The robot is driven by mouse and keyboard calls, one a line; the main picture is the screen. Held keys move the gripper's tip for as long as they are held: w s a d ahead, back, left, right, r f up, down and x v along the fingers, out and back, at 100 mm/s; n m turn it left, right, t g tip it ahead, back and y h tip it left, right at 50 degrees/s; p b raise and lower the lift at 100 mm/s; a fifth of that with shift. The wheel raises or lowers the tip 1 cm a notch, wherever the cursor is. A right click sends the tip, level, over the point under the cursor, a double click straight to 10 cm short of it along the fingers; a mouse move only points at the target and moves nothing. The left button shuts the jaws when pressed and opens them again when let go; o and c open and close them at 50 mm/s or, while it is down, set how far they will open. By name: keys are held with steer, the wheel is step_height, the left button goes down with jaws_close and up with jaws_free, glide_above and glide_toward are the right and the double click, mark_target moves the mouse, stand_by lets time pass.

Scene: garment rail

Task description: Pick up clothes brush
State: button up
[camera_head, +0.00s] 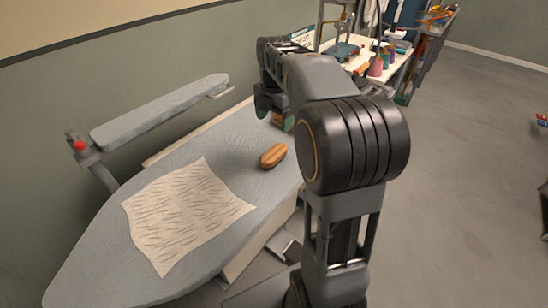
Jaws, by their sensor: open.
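A brown wooden oval clothes brush (273,156) lies on the grey-blue padded ironing board (236,143), right of the pale cloth. My gripper (272,113) is open and empty. It points down over the far part of the board, beyond the brush and apart from it. My own arm hides part of the gripper. A small brown object (277,119) shows between the fingers, mostly hidden; I cannot tell what it is.
A wrinkled pale cloth (186,212) lies flat on the board. A narrow sleeve board (160,110) with a red knob (79,146) runs along the wall side. A cluttered white table (396,66) stands at the back. Floor on the right is mostly clear.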

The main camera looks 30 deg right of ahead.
glide_above(274, 152)
step_height(274, 152, down, 8)
steer(key=shift+w+d, duration=0.1)
steer(key=shift+f+b, duration=0.3)
steer(key=shift+f, duration=2.3)
steer(key=shift+c, duration=0.3)
steer(key=c, duration=1)
steer(key=shift+r, duration=0.1)
steer(key=shift+r, duration=0.55)
steer(key=s+d+r, duration=0.9)
steer(key=d+r, duration=0.1)
steer(key=r, duration=0.1)
steer(key=shift+s+d+r, duration=0.2)
steer(key=shift+d+r, duration=0.05)
steer(key=shift+r, duration=0.1)
